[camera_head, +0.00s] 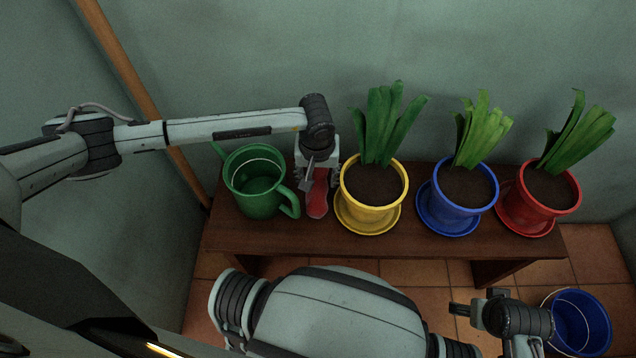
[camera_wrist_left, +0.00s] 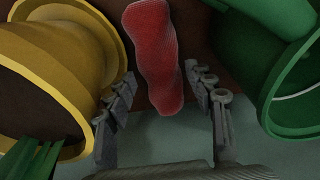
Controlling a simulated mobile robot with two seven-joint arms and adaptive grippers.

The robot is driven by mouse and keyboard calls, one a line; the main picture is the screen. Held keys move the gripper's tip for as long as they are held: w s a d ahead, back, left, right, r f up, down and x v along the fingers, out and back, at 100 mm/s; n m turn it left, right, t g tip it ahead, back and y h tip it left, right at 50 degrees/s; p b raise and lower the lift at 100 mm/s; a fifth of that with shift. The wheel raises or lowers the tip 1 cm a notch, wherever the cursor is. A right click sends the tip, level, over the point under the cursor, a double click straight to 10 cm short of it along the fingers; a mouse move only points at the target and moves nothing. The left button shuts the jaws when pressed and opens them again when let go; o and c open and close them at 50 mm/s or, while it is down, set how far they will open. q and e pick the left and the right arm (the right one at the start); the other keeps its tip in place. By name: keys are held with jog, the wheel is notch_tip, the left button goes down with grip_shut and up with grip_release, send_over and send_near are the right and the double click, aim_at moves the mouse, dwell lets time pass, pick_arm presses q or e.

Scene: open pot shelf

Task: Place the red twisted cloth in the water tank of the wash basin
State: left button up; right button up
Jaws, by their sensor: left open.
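The red twisted cloth (camera_head: 317,203) lies on the brown wooden shelf (camera_head: 270,236), between the green watering can and the yellow pot. My left gripper (camera_head: 318,180) is over the cloth, pointing down, and partly hides it. In the left wrist view the cloth (camera_wrist_left: 150,50) lies lengthwise between the two spread fingers of my left gripper (camera_wrist_left: 168,82). The gripper is open, with gaps on both sides of the cloth. My right gripper (camera_head: 472,310) is low at the lower right, away from the shelf; its fingers are too small to judge. No wash basin or water tank is identifiable.
The green watering can (camera_head: 250,200) stands close left of my left gripper, the yellow pot (camera_head: 372,212) close right. A blue pot (camera_head: 462,208) and a red pot (camera_head: 535,207) stand farther right. A blue bucket (camera_head: 578,325) is on the tiled floor.

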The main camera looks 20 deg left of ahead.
aim_at(317, 181)
pick_arm(q)
jog(key=f, duration=0.3)
jog(key=shift+w+a+f, duration=0.1)
jog(key=shift+w+f, duration=0.15)
jog(key=shift+f, duration=0.1)
jog(key=shift+r, duration=0.1)
jog(key=c, duration=1.1)
